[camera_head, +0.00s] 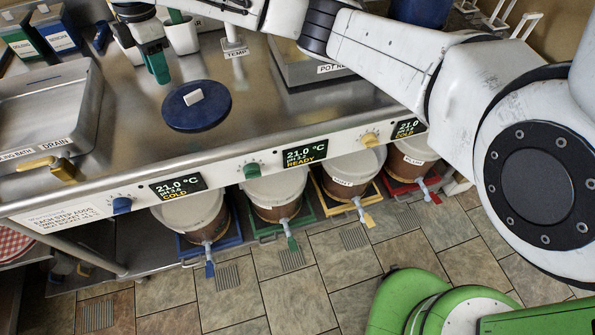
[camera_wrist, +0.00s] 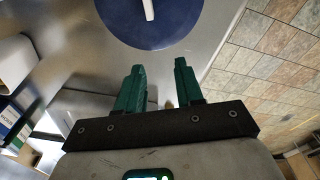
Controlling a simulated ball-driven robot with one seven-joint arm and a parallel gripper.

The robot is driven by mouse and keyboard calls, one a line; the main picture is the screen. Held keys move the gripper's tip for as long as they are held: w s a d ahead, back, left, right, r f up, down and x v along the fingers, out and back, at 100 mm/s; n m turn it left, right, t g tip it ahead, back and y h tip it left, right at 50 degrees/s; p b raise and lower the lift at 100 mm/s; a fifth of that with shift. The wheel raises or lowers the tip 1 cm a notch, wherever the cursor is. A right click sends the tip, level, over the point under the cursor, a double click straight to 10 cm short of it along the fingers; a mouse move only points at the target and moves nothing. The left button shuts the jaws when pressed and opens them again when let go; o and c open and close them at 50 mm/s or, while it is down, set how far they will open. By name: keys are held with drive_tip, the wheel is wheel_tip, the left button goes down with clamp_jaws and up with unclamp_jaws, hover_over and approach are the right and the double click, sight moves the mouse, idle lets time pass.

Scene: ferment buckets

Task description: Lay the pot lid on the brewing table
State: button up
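The pot lid is a round blue disc (camera_head: 197,106) with a small pale block handle on top. It lies flat on the steel brewing table (camera_head: 290,130), left of the middle. In the wrist view the blue lid (camera_wrist: 152,22) lies ahead of the fingers, with its pale handle at the top edge. My gripper (camera_head: 158,62) has green fingers and is above the table, just behind and left of the lid. In the wrist view my gripper (camera_wrist: 160,85) is open, with a clear gap and nothing between its fingers.
A sink marked DRAIN (camera_head: 50,115) is at the left, with a brass tap (camera_head: 48,165). A pot rest (camera_head: 310,65) is at the right. Several white buckets (camera_head: 275,190) stand below the front panel. Bare steel surrounds the lid.

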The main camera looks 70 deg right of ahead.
drive_tip(key=a+f+y, duration=0.1)
drive_tip(key=a+f, duration=0.1)
drive_tip(key=a, duration=0.3)
drive_tip(key=a+f+t+y, duration=0.1)
drive_tip(key=a+f, duration=0.1)
drive_tip(key=a, duration=0.4)
drive_tip(key=a+f+m+t+y, duration=0.1)
drive_tip(key=a+f, duration=0.1)
drive_tip(key=a, duration=0.3)
drive_tip(key=shift+w+a+f, duration=0.15)
drive_tip(key=shift+w+a, duration=0.05)
drive_tip(key=shift+a, duration=0.1)
drive_tip(key=s+a+f+m+t, duration=0.1)
drive_tip(key=s+a+f+m, duration=0.2)
drive_tip(key=s+f, duration=0.4)
drive_tip(key=s+a+f+m, duration=0.3)
drive_tip(key=s+a+f, duration=0.1)
drive_tip(key=s+f, duration=0.2)
drive_tip(key=s+d+f+m+g+h, duration=0.1)
drive_tip(key=s+d+f+m, duration=0.1)
drive_tip(key=s, duration=0.6)
drive_tip(key=s+d+f+m+h, duration=0.1)
drive_tip(key=s+d+f, duration=0.2)
drive_tip(key=s+d, duration=0.2)
drive_tip(key=s+d+f+m+g+h, duration=0.1)
drive_tip(key=s+d, duration=0.3)
drive_tip(key=s, duration=0.7)
drive_tip(key=shift+f+m+g+h, duration=0.3)
drive_tip(key=shift+f+m+h, duration=0.2)
drive_tip(key=shift+f+m, duration=0.3)
